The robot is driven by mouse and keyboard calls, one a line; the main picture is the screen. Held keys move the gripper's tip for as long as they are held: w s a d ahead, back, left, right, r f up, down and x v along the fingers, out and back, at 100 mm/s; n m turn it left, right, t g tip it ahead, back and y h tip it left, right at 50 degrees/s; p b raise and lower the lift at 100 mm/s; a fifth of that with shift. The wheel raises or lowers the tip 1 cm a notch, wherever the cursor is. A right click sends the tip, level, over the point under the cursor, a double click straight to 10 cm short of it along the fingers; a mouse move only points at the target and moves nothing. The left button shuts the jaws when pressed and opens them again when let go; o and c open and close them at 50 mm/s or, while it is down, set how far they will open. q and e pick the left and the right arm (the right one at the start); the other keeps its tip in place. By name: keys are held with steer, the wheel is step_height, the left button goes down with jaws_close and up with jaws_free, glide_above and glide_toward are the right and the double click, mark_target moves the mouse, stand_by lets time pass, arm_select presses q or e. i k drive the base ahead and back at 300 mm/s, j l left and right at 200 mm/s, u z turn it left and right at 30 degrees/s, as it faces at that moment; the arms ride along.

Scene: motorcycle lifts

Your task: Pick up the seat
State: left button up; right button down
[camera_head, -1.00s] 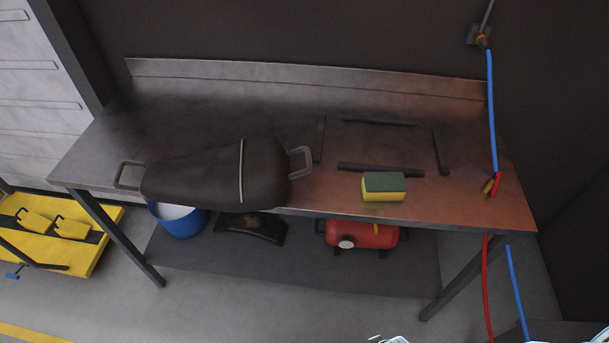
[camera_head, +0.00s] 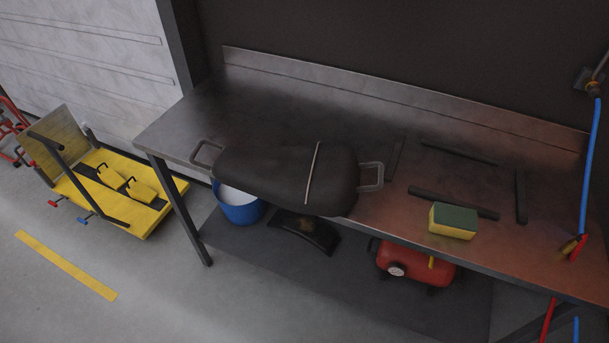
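The seat (camera_head: 270,178) is a long dark brown motorcycle seat with a pale strap across it. It lies on the metal workbench (camera_head: 300,110), along the front edge and left of the bench's middle. A grey loop handle sticks out at its left end (camera_head: 205,153) and another at its right end (camera_head: 371,177). Neither of my grippers shows in the head view.
A yellow and green sponge (camera_head: 452,221) and several dark bars (camera_head: 454,202) lie right of the seat. A blue bucket (camera_head: 239,208) and a red compressor (camera_head: 415,264) are under the bench. A yellow lift (camera_head: 110,195) stands left. Blue and red hoses hang at right.

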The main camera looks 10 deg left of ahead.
mark_target(317, 179)
steer(key=j, duration=0.9)
steer(key=k+j+z, duration=0.1)
steer(key=j, duration=0.85)
